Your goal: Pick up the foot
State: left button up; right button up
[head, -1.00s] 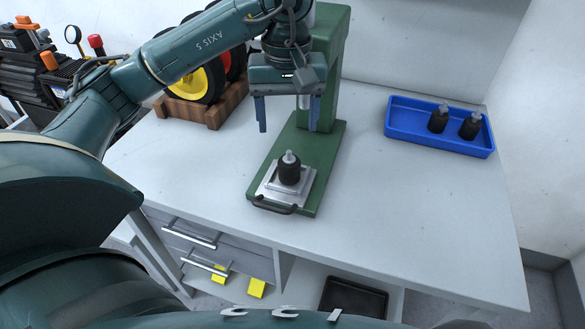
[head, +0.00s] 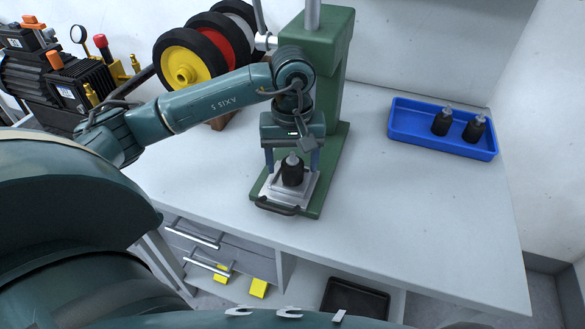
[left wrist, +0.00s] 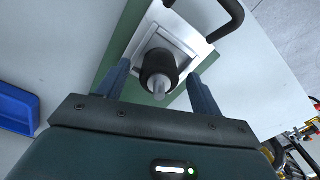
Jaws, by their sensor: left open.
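The foot (head: 292,173) is a black cylinder with a metal stud on top. It stands upright on the silver plate (head: 272,186) of the green press (head: 325,165). In the left wrist view the foot (left wrist: 157,68) sits between my left gripper's two fingers, with its stud pointing toward the camera. My left gripper (head: 292,168) is open and reaches down over the foot, one finger on each side. The left wrist view shows the open fingers (left wrist: 160,88) with gaps to the foot. My right gripper is not in view.
A blue tray (head: 400,134) with two more feet (head: 441,123) stands at the right. Colored wheels (head: 185,62) stand at the back left, near dark machines (head: 62,80). The press column rises behind my gripper. The table's right half is mostly clear.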

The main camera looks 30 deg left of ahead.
pick_arm(q)
jog(key=c, duration=1.2)
jog(key=shift+r, duration=0.15)
